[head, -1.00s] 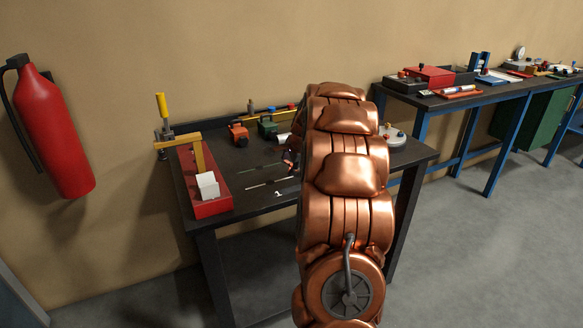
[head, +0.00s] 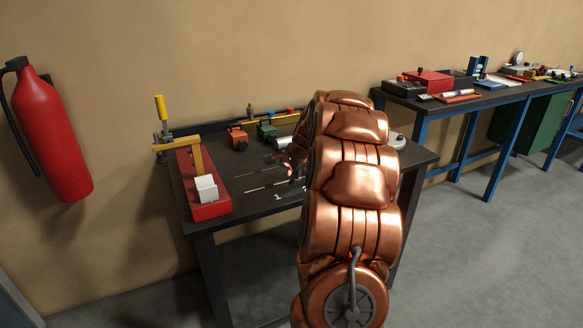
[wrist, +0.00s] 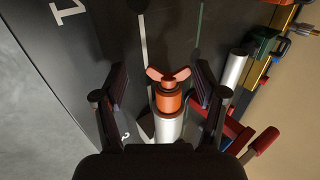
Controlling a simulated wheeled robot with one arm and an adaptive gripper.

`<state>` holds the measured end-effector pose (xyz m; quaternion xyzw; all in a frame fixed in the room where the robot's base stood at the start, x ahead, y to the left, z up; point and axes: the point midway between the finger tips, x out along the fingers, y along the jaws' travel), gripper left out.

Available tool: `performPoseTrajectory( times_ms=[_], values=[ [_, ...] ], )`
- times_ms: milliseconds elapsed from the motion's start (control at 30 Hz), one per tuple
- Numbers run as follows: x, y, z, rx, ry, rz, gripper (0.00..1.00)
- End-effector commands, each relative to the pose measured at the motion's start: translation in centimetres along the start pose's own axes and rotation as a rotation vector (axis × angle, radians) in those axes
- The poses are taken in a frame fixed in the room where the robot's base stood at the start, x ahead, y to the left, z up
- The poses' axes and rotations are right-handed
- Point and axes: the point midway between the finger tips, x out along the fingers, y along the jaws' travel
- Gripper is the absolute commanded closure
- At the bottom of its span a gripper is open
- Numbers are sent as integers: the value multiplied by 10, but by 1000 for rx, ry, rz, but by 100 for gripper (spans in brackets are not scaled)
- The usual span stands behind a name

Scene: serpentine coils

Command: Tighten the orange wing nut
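The orange wing nut (wrist: 168,75) shows in the wrist view with its two wings spread in a V. It sits on an orange collar (wrist: 168,101) at the end of a pale silver cylinder (wrist: 168,128). My gripper (wrist: 161,76) is open, with one dark finger on each side of the wing nut and visible gaps to both. The fingers appear apart from it; the height between them and the nut is hard to tell. In the head view my copper arm hides the wing nut and most of the gripper.
In the wrist view a silver cylinder (wrist: 235,70) and a red part (wrist: 238,133) lie close right of my gripper.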

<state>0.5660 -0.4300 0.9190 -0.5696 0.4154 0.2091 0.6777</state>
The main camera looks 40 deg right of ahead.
Motion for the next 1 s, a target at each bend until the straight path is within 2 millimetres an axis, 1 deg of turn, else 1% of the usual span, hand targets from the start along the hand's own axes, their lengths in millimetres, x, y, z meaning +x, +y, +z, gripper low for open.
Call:
performPoseTrajectory(
  times_ms=[367,567,767,1000],
  values=[
    [-4,-5,-3,1,7,-12,23],
    [-13,-6,-4,3,9,-14,23],
    [-35,-5,-3,1,8,-15,23],
    [-75,-4,-3,1,9,-15,23]
  ],
)
